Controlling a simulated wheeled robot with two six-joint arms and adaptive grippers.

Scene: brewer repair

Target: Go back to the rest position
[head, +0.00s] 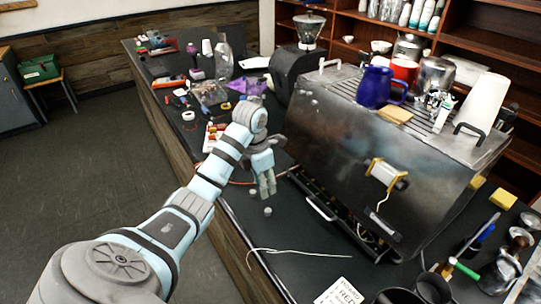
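My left gripper (267,190) hangs from the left arm, fingers pointing down, above the dark counter (232,192) just left of the brewer. Its fingers look close together, but their gap is too small to read, and I see nothing clearly held. The big steel brewer (400,160) stands on the counter to the right, with its lower front open and circuit boards showing. My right gripper is not in view.
A pale cable (300,253) crosses the front counter. Tools and parts crowd the counter's far end; a blue pitcher (376,88) stands on the brewer. Portafilters and a yellow sponge (503,199) are at right.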

